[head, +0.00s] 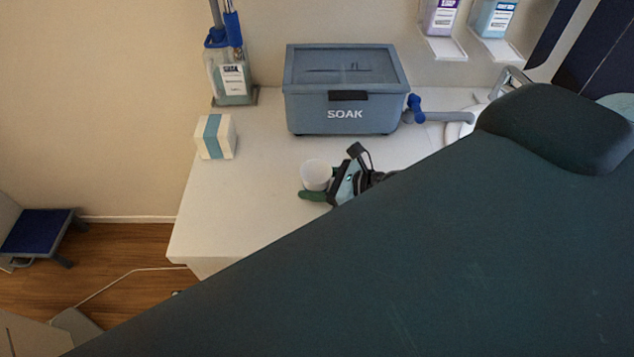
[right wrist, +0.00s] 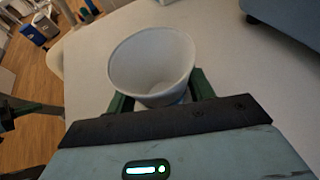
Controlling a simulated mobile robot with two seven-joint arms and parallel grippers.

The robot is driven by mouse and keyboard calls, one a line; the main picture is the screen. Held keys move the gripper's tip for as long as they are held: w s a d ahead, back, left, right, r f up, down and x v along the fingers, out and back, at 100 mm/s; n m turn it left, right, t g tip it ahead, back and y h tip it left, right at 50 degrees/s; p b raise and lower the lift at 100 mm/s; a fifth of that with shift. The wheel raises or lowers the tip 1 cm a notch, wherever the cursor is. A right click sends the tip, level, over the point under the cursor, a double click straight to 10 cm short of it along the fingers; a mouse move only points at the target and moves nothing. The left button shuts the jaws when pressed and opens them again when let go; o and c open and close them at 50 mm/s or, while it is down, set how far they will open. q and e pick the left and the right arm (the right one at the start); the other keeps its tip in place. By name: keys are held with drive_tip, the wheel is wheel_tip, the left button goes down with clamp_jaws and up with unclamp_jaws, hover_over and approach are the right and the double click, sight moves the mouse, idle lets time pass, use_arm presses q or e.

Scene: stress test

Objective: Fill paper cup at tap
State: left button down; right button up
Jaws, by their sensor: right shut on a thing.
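A white paper cup (head: 316,175) is upright between the dark green fingers of my right gripper (head: 318,190), above or on the white counter. In the right wrist view, the cup (right wrist: 153,65) has its open mouth toward the camera and looks empty inside; the green fingers of the right gripper (right wrist: 158,100) close on its two sides.
A grey-blue SOAK box (head: 345,110) stands behind the cup, with a blue lever and grey pipe (head: 440,116) at its right. A white-and-blue carton (head: 215,136) and a bottle (head: 232,80) stand left. The couch (head: 400,260) covers the lower right.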

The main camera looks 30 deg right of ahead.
drive_tip(key=shift+f, duration=0.25)
use_arm(q)
drive_tip(key=shift+s+f, duration=0.2)
use_arm(e)
drive_tip(key=o, duration=0.9)
drive_tip(key=shift+r, duration=0.1)
drive_tip(key=shift+o, duration=0.2)
drive_tip(key=shift+r, duration=0.15)
drive_tip(key=b+v, duration=0.1)
drive_tip(key=v, duration=0.9)
drive_tip(key=shift+s+d+r+b, duration=0.1)
drive_tip(key=shift+s+d+b, duration=0.05)
drive_tip(key=shift+s+b, duration=0.2)
use_arm(q)
drive_tip(key=shift+s+d+f+g, duration=0.15)
drive_tip(key=shift+s+f, duration=0.3)
drive_tip(key=shift+f, duration=0.05)
drive_tip(key=shift+s+d+f+g, duration=0.15)
drive_tip(key=shift+s+f, duration=0.25)
drive_tip(key=shift+f, duration=0.05)
use_arm(e)
drive_tip(key=shift+s+d+r, duration=0.3)
drive_tip(key=shift+s+r, duration=0.05)
drive_tip(key=shift+s, duration=0.1)
